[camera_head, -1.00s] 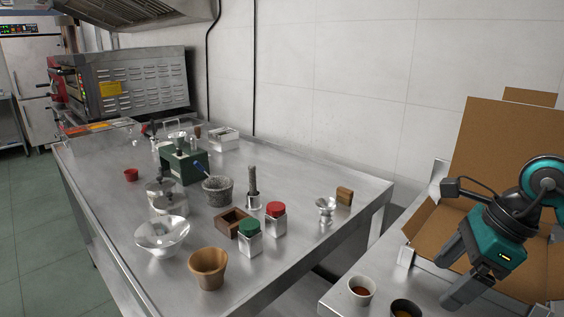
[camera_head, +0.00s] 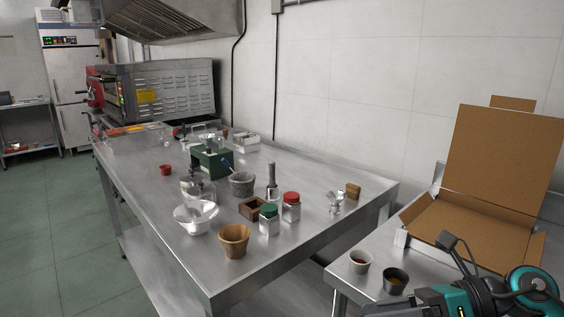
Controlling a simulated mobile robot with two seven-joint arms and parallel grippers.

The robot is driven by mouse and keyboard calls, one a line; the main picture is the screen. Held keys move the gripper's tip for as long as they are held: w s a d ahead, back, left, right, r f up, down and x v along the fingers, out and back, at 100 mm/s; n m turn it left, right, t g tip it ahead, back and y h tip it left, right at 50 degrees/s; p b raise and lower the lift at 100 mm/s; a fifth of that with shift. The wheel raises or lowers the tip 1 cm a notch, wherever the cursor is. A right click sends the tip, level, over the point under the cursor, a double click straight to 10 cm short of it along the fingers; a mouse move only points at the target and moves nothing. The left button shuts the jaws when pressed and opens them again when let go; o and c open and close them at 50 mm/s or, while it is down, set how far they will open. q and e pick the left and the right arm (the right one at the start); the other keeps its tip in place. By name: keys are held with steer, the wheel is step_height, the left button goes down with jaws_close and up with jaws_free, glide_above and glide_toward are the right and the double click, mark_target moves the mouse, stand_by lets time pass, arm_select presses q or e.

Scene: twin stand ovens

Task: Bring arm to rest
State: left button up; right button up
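My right arm, teal and dark grey, shows at the bottom right of the head view. Its gripper (camera_head: 398,309) is low at the bottom edge, below the two small cups and partly cut off by the frame. Its fingertips cannot be made out, so I cannot tell whether it is open or shut. No object shows in it. My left arm and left gripper are not in view.
The long steel table (camera_head: 165,215) holds a wooden cup (camera_head: 234,241), jars and bowls. An oven (camera_head: 170,90) stands behind.

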steer(key=w+d+f+m+t+h, duration=0.1)
steer(key=w+f+m+t+h, duration=0.2)
steer(key=m+t, duration=0.8)
steer(key=d+f+m+t+h, duration=0.25)
steer(key=f+m+t, duration=0.25)
steer(key=m, duration=1.3)
steer(key=s+f+m+g+h, duration=0.3)
steer(key=s+f+m, duration=0.2)
steer(key=f, duration=0.4)
steer(key=s+f+m+g+h, duration=0.4)
steer(key=s+f+m, duration=0.2)
steer(key=f, duration=0.3)
steer(key=shift+a+f+m+p, duration=0.4)
steer(key=shift+a+m, duration=0.05)
steer(key=shift+m, duration=0.45)
